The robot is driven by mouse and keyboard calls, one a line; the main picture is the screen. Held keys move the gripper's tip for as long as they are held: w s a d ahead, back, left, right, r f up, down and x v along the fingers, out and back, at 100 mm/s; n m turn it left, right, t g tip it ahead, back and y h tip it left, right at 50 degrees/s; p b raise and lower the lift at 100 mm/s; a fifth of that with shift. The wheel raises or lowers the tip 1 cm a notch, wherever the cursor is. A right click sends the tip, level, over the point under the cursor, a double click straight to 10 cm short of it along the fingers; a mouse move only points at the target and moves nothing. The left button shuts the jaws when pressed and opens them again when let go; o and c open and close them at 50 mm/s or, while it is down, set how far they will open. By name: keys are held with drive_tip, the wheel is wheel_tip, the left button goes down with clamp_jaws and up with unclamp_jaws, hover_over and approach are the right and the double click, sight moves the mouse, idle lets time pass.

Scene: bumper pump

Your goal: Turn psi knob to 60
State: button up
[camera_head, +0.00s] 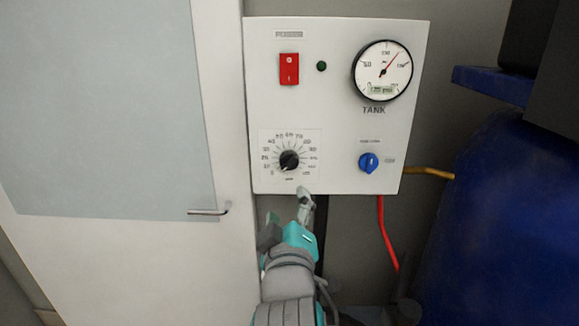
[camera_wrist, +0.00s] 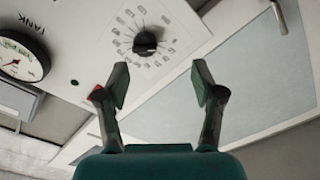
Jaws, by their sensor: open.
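The psi knob (camera_head: 289,160) is a black round knob on a numbered white dial at the lower left of the white control panel (camera_head: 335,100). The exact setting of its pointer is too small to read. In the wrist view the knob (camera_wrist: 146,43) shows near the top, beyond and between the fingers. My gripper (camera_head: 289,208) is just below the panel's lower edge, under the dial. In the wrist view my gripper (camera_wrist: 160,84) has its two fingers spread wide with nothing between them. It appears apart from the knob.
The panel also has a red switch (camera_head: 289,69), a green light (camera_head: 321,66), a round tank gauge (camera_head: 383,70) and a blue knob (camera_head: 369,162). A door with a handle (camera_head: 209,211) is at left. A blue tank (camera_head: 500,220) and red hose (camera_head: 387,233) are at right.

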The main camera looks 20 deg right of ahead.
sight(290, 165)
drive_tip(key=shift+m+h, duration=0.3)
drive_tip(key=w+d+r, duration=0.1)
drive_tip(key=w, duration=0.2)
drive_tip(key=w+d+r, duration=0.1)
drive_tip(key=w+d, duration=0.1)
drive_tip(key=w, duration=0.1)
drive_tip(key=w+d+r, duration=0.1)
drive_tip(key=w, duration=0.3)
drive_tip(key=shift+d+r, duration=0.15)
drive_tip(key=c, duration=1.1)
drive_tip(key=shift+c, duration=0.2)
